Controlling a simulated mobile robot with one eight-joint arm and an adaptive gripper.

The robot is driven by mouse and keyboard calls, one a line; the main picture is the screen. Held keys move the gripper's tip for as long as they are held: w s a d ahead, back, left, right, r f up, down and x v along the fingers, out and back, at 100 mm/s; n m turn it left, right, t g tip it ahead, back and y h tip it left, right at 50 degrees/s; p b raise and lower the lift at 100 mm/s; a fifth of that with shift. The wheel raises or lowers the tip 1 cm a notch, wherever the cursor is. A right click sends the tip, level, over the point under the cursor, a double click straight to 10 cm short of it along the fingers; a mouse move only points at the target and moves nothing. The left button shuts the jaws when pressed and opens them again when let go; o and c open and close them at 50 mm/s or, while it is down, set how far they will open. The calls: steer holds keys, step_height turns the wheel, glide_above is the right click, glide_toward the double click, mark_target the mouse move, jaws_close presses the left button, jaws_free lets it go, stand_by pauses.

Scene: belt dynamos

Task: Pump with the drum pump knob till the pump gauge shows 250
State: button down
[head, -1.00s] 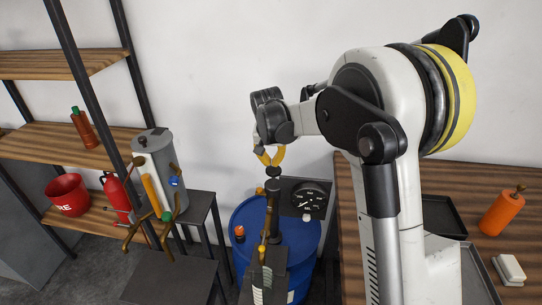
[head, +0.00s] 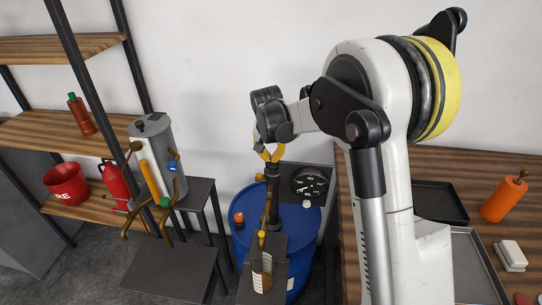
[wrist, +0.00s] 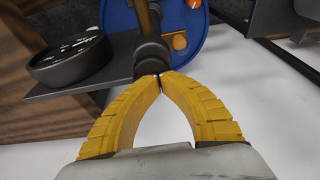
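The blue drum (head: 310,225) stands on the floor between a small table and the wooden bench. The dark drum pump (head: 272,195) rises from its lid. The round black pump gauge (head: 311,183) is beside the pump, but its reading is too small to tell. My gripper (head: 271,160) points down over the top of the pump. In the wrist view, my yellow fingers (wrist: 160,76) come together at the tips, right at the dark pump knob (wrist: 150,60), seemingly touching it from above. The gauge is seen at a slant in the wrist view (wrist: 70,60).
A grey cylinder (head: 158,135) with an orange tube stands left of the drum. A red bucket (head: 67,183) and a fire extinguisher (head: 116,185) are on the shelf. The bench at right holds dark trays (head: 440,203) and an orange bottle (head: 504,200).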

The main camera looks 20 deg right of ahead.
step_height(320, 180, up, 5)
steer(key=p, duration=0.3)
steer(key=p+v, duration=0.2)
steer(key=v, duration=0.7)
steer(key=shift+p, duration=0.3)
steer(key=shift+s+a, duration=0.1)
steer(key=shift+s, duration=0.05)
step_height(320, 180, up, 4)
steer(key=p, duration=0.6)
glide_above(270, 166)
steer(key=shift+s+a+r, duration=0.1)
